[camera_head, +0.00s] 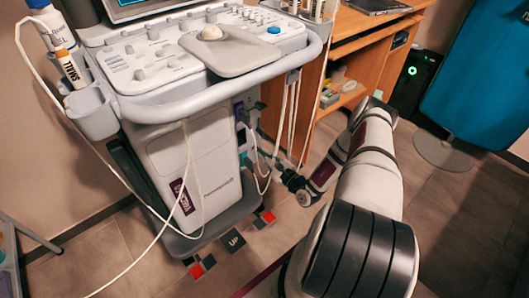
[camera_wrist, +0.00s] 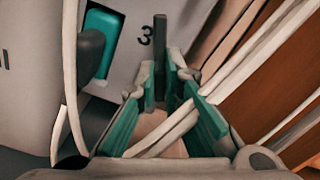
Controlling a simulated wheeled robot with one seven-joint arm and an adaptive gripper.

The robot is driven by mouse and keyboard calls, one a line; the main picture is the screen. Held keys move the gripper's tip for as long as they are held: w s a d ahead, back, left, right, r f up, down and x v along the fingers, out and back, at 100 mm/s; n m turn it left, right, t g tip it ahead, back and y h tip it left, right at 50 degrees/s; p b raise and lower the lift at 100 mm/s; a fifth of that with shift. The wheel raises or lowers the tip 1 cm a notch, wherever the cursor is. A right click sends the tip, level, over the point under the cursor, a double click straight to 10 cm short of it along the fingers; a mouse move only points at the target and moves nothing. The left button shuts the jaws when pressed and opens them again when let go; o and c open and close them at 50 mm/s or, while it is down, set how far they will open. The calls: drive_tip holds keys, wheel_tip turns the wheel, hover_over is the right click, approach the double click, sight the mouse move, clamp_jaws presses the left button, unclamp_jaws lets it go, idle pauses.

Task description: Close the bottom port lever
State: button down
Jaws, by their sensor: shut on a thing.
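My gripper (camera_wrist: 160,80) shows in the wrist view with green-lined fingers, their tips closed around a narrow dark upright bar (camera_wrist: 160,35), which looks like a port lever. The bar's lower end is hidden between the fingers. A teal port face (camera_wrist: 100,40) with a dark rounded handle (camera_wrist: 90,55) in front of it lies to the left, on a pale panel marked "3". In the head view, my gripper (camera_head: 283,172) reaches the right side of the ultrasound cart (camera_head: 190,165), below the port area (camera_head: 245,110). The lever's angle is not clear there.
White cables (camera_wrist: 175,130) cross below my fingers and run along the right in the wrist view. In the head view, cables (camera_head: 293,110) hang at the cart's side near my gripper. A wooden desk (camera_head: 345,45) stands behind my arm.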

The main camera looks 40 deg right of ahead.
drive_tip(key=n+p, duration=0.2)
drive_tip(key=n, duration=0.2)
drive_tip(key=n+p, duration=0.2)
drive_tip(key=n, duration=0.2)
drive_tip(key=f+n+p, duration=0.1)
drive_tip(key=n+p, duration=0.1)
drive_tip(key=n, duration=0.3)
drive_tip(key=shift+a, duration=0.25)
idle(0.4)
drive_tip(key=c, duration=1.7)
unclamp_jaws()
drive_tip(key=s, duration=1.2)
drive_tip(key=shift+d, duration=0.2)
